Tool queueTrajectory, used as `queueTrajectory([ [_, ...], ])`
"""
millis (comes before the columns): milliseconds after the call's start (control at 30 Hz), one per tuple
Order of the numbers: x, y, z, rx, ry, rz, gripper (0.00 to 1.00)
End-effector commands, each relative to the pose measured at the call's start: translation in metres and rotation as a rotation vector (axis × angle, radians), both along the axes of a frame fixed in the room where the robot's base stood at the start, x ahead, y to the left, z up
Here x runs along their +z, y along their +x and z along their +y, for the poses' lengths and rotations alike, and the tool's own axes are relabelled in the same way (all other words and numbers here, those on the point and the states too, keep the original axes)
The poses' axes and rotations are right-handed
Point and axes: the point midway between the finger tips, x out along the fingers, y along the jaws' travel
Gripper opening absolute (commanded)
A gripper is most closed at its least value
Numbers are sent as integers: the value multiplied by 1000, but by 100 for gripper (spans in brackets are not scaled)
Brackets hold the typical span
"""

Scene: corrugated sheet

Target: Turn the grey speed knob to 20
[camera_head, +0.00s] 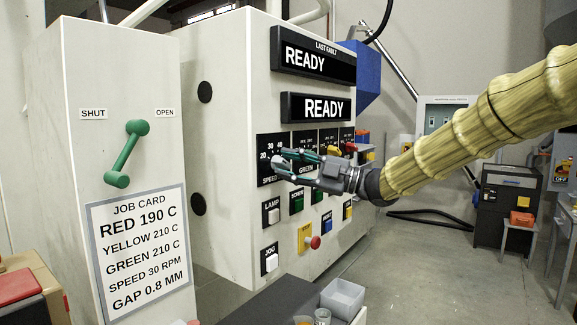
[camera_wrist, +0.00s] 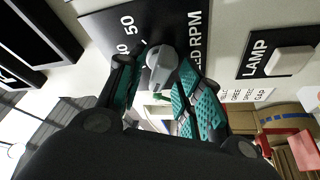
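The grey speed knob (camera_wrist: 162,68) sits between my fingertips in the wrist view. It is on the black speed dial plate (camera_wrist: 100,30), where "50" and part of "ED RPM" can be read. I cannot read which number the knob points to.
A LAMP button (camera_head: 273,215) and a JOG button (camera_head: 271,262) are below the dial. More dials with coloured knobs are to the right. A red mushroom button (camera_head: 314,242) sticks out lower down. A green lever (camera_head: 128,153) is on the left cabinet.

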Motion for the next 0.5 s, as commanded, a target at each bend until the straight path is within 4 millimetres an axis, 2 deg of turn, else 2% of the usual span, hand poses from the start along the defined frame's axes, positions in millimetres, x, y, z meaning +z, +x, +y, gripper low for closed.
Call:
queueTrajectory([
  [167, -3, -6, -22, -3, 2, 0, 36],
  [500, -16, -22, -80, -2, 0, 0, 36],
])
